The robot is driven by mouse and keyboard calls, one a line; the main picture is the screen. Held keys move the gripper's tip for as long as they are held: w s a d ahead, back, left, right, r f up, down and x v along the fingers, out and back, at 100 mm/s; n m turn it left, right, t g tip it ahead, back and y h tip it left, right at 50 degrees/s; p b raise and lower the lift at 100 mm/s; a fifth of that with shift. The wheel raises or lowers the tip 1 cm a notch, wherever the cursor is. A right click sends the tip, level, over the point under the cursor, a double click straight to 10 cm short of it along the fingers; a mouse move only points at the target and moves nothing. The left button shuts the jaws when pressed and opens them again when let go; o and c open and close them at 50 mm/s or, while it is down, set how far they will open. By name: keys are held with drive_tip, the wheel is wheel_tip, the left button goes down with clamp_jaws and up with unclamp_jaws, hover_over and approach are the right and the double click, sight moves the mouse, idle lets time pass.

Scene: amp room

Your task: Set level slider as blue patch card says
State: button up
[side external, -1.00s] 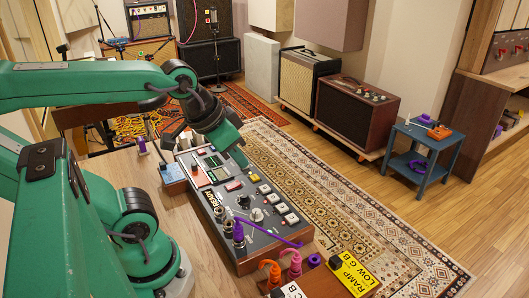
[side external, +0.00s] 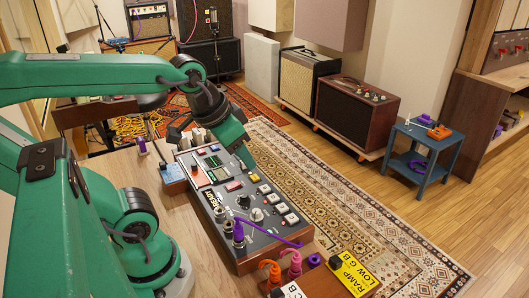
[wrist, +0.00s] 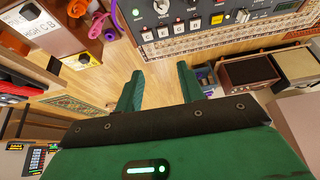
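The control panel (side external: 245,205) is a dark-faced box with wooden sides, knobs, pale buttons and a display reading "READY". Sliders with red and green marks (side external: 200,177) show near its far left end; the level slider cannot be made out for certain. A small blue card-like piece (side external: 173,175) stands beside the panel's left edge, its writing unreadable. My gripper (side external: 243,155) is above the panel's far end. In the wrist view, my gripper's (wrist: 158,72) two green fingers are apart with only floor between them. Part of the panel (wrist: 185,22) shows beyond them.
A purple cable (side external: 275,246) lies across the panel's near end. A patterned rug (side external: 330,205) and amplifiers (side external: 350,115) lie beyond on the floor.

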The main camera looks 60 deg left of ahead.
drive_tip(key=w+a+f+g, duration=0.1)
drive_tip(key=w+a+f, duration=0.2)
drive_tip(key=a, duration=0.4)
drive_tip(key=w+a+f+g, duration=0.2)
drive_tip(key=w+a+f, duration=0.2)
drive_tip(key=a, duration=0.4)
drive_tip(key=w+a+f+g, duration=0.2)
drive_tip(key=w+a+f, duration=0.2)
drive_tip(key=a, duration=0.3)
drive_tip(key=shift+w+a, duration=0.25)
drive_tip(key=shift+w, duration=0.1)
drive_tip(key=shift+a+f, duration=0.15)
drive_tip(key=shift+a, duration=0.1)
drive_tip(key=shift+f, duration=3.9)
clamp_jaws()
